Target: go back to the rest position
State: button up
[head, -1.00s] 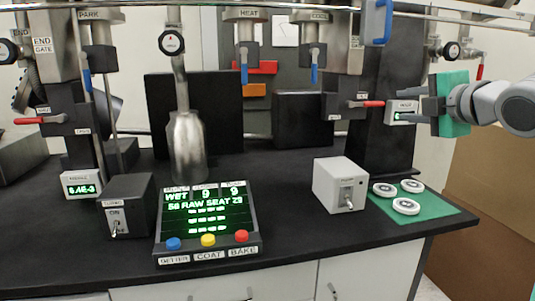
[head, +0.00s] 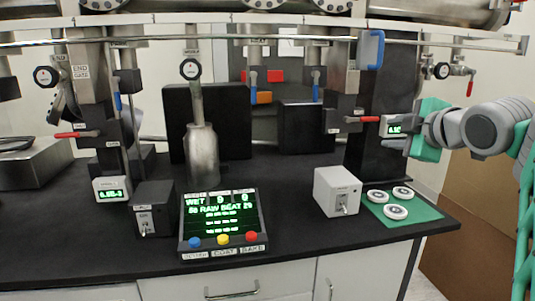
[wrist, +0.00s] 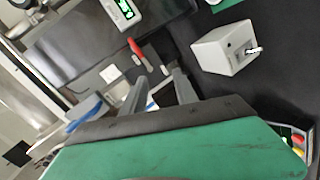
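My gripper (wrist: 158,80) shows in the wrist view with its two grey fingers apart and nothing between them. In the head view my gripper (head: 412,140) is at the right, raised above the bench near the dark column, with its teal body beside a small green-lit display (head: 394,127). My grey arm enters from the right edge.
The black bench (head: 290,215) carries a control panel (head: 222,224), a white switch box (head: 337,191), a dark switch box (head: 153,208) and a green mat (head: 425,212) with three white discs. A metal bottle (head: 201,155) stands behind. Pipes and valves (head: 345,115) hang above.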

jog(key=s+a+f+m+g+p, duration=0.6)
jog(key=a+m+p, duration=0.4)
jog(key=p, duration=0.6)
jog(key=s+a+f+m+g+h+p, duration=0.1)
jog(key=s+f+m+g+p, duration=0.1)
jog(key=s, duration=0.6)
jog(key=s+a+f+m+g+h+p, duration=0.1)
jog(key=s+f+m+g+p, duration=0.1)
jog(key=s+f+p, duration=0.4)
jog(key=s+m, duration=0.1)
jog(key=s, duration=0.2)
jog(key=shift+a+f+m+g+p, duration=0.25)
jog(key=shift+a+m+g+p, duration=0.1)
jog(key=shift+a+m+g, duration=0.05)
